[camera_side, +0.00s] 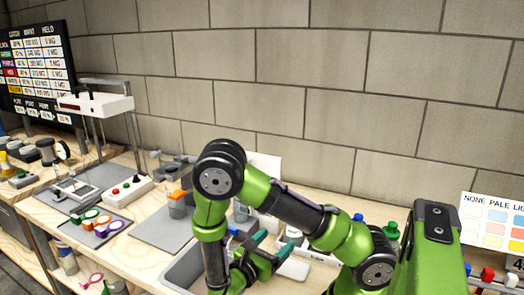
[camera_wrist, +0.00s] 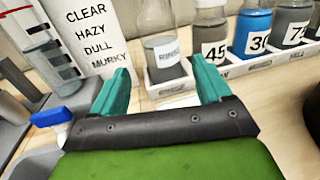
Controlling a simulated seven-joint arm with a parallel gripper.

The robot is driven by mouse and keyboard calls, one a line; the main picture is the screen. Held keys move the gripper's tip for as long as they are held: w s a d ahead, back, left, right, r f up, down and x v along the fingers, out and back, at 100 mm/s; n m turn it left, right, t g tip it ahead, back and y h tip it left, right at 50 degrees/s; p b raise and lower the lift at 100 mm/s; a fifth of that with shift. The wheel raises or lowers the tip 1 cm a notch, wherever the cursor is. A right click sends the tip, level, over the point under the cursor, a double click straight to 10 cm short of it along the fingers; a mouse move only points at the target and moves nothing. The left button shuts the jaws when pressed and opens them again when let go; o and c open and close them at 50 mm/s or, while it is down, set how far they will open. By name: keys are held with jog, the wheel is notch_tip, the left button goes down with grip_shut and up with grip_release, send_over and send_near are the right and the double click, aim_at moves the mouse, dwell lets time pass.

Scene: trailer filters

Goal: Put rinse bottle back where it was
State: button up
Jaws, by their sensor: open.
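A clear bottle (camera_wrist: 165,58) with a white label that seems to read RINSE stands upright in the wrist view. It is at the left end of a white rack (camera_wrist: 262,64), and its top is cut off by the frame. My gripper (camera_wrist: 161,82) is open, with nothing between its teal fingers. The bottle shows beyond the gap between the fingertips, apart from them. In the side view my gripper (camera_side: 268,248) is low over the bench, and I cannot clearly make out the labelled bottle behind the arm.
Jars marked 45 (camera_wrist: 213,38), 30 (camera_wrist: 252,32) and 75 (camera_wrist: 291,28) stand right of the bottle. A CLEAR/HAZY/DULL/MURKY card (camera_wrist: 92,38) and a tube of liquid (camera_wrist: 50,62) stand left. A blue-topped white piece (camera_wrist: 50,117) is close to the left finger. Some bench before the rack is bare.

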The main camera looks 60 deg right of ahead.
jog(key=shift+w+a, duration=0.1)
jog(key=shift+a, duration=0.7)
jog(key=a+r+m+t+y, duration=0.5)
jog(key=a+r+m+y, duration=0.1)
jog(key=r+m+y, duration=0.3)
jog(key=a+r+m+t+y, duration=0.5)
jog(key=a+r+m+y, duration=0.1)
jog(key=r+m+y, duration=0.4)
jog(key=shift+w+r+m+t+y, duration=0.15)
jog(key=shift+r+m+t+y, duration=0.15)
jog(key=shift+m, duration=0.1)
jog(key=shift+c, duration=0.3)
